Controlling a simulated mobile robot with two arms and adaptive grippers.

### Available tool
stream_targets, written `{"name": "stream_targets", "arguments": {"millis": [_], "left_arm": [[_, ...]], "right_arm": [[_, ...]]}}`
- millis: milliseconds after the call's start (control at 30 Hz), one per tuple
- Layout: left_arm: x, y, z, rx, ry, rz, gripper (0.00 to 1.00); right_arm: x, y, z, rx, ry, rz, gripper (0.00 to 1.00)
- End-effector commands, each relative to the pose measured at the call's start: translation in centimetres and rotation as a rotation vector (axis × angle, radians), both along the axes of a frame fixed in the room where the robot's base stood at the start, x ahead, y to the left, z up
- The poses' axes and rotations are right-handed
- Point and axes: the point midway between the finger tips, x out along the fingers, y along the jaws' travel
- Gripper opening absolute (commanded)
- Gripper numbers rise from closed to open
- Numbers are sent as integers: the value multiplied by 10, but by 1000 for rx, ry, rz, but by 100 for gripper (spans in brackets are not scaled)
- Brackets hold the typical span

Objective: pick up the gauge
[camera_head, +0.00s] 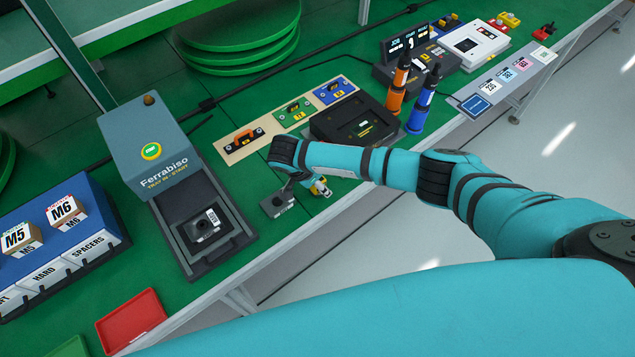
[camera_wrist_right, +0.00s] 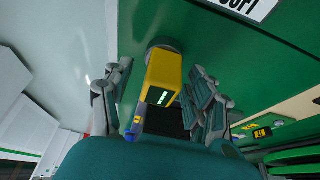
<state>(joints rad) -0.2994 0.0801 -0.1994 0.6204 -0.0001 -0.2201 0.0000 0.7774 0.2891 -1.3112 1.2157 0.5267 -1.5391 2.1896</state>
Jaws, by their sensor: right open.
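The gauge (camera_wrist_right: 166,78) appears to be the yellow block with a dark display in the right wrist view, with a round grey part at its far end. In the head view a small yellow piece of it (camera_head: 320,187) shows by the wrist; the rest is hidden by my arm. My right gripper (camera_wrist_right: 158,82) is open, with fingers on both sides of the yellow block; I cannot tell whether they touch it. In the head view the right gripper (camera_head: 303,186) is mostly hidden behind its wrist, low over the green bench. My left gripper is not in view.
A grey block (camera_head: 277,203) lies left of the gripper. A black tray (camera_head: 348,128), orange bottle (camera_head: 397,88) and blue bottle (camera_head: 421,105) stand behind the arm. The Ferrabiso machine (camera_head: 150,145) and a red tray (camera_head: 130,320) are left. The bench's front edge is close.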

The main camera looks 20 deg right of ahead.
Motion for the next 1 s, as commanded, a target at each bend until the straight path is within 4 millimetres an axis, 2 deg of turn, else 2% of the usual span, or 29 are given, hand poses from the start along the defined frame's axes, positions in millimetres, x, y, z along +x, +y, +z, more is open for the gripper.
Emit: {"name": "stream_targets", "arguments": {"millis": [233, 667, 1000], "left_arm": [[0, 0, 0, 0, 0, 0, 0], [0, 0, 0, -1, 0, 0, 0], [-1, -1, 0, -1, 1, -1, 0]], "right_arm": [[1, 0, -1, 2, -1, 1, 56], [0, 0, -1, 1, -1, 0, 0], [0, 0, -2, 1, 1, 1, 0]]}}
